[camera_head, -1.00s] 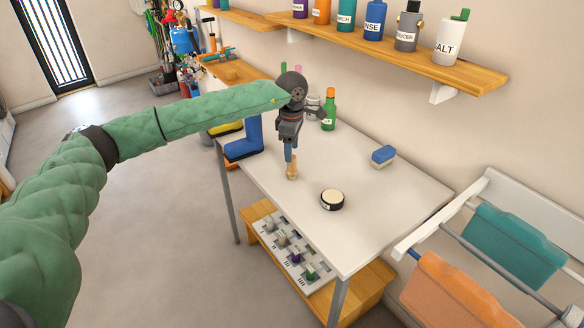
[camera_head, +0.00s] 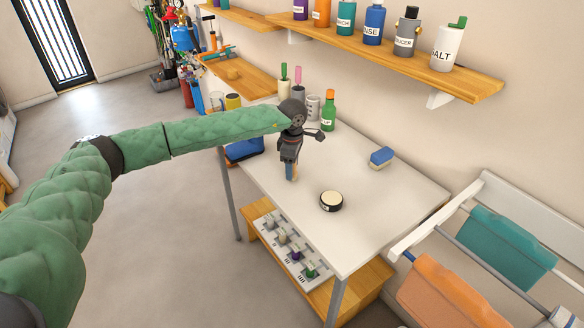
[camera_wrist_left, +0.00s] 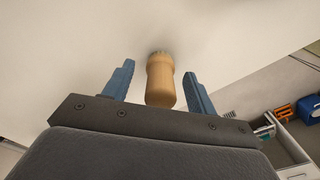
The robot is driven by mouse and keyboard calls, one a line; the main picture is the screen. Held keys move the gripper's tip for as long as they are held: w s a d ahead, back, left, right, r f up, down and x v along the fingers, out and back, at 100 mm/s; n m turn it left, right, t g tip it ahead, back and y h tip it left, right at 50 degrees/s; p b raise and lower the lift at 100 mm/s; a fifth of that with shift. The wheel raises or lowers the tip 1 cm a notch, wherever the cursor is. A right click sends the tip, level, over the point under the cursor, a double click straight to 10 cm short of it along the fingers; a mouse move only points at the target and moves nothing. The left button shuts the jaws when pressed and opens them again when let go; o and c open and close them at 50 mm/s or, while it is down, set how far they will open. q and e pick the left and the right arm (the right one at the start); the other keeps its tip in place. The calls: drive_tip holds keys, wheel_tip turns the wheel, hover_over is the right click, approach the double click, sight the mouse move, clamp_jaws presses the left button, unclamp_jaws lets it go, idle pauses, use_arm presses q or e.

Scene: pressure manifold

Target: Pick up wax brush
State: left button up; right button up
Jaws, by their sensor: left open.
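The wax brush (camera_wrist_left: 160,80) is a small, light wooden handle with bristles at its far end, and it shows in the left wrist view. It stands on the white table (camera_head: 370,228). My left gripper (camera_wrist_left: 157,84) is open, with one blue finger on each side of the brush and a visible gap to each. In the head view the left gripper (camera_head: 290,176) points down at the table, and its fingers mostly hide the brush. My right gripper is not in view.
A round dark tin with a cream top (camera_head: 331,201) sits right of the gripper. A blue block (camera_head: 382,157) lies farther back. A green bottle (camera_head: 328,112) and a mug stand behind the arm. A shelf (camera_head: 450,78) with bottles hangs above. The table's right part is mostly clear.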

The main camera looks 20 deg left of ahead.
use_arm(q)
drive_tip(key=shift+f, duration=0.2)
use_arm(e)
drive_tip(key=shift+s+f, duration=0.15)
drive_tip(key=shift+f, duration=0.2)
use_arm(q)
drive_tip(key=c, duration=1.1)
